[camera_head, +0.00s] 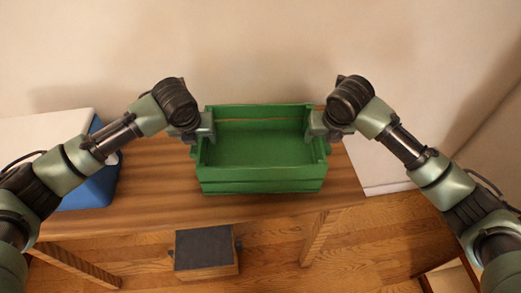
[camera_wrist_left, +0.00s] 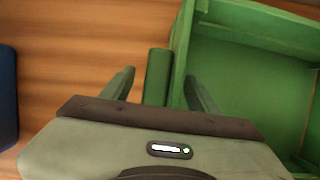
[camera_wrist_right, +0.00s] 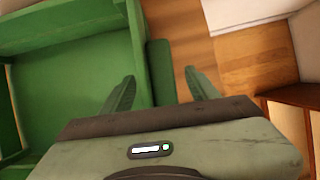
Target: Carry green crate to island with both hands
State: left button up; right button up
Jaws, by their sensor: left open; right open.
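The green crate (camera_head: 262,180) sits upright and empty on the wooden table (camera_head: 160,180). My left gripper (camera_head: 205,130) is at the crate's left end and my right gripper (camera_head: 317,127) is at its right end. In the left wrist view, the open fingers (camera_wrist_left: 158,92) stand on either side of the crate's left wall and the green bar (camera_wrist_left: 157,75) on it. In the right wrist view, the open fingers (camera_wrist_right: 160,90) likewise stand either side of the right wall and its green bar (camera_wrist_right: 161,70). Whether the fingers touch the crate cannot be told. The island cannot be made out.
A blue box with a white top (camera_head: 97,185) stands at the table's left end. A small wooden box with a dark top (camera_head: 205,249) is below the table's front edge. A white surface (camera_head: 372,165) lies to the right. A wall rises behind.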

pick_arm(q)
jog(key=shift+c, duration=0.3)
pick_arm(e)
jog(key=shift+c, duration=0.3)
pick_arm(q)
grip_shut()
pick_arm(e)
grip_shut()
pick_arm(q)
jog(key=shift+r, duration=0.1)
jog(key=shift+r, duration=0.15)
pick_arm(e)
jog(key=shift+r, duration=0.2)
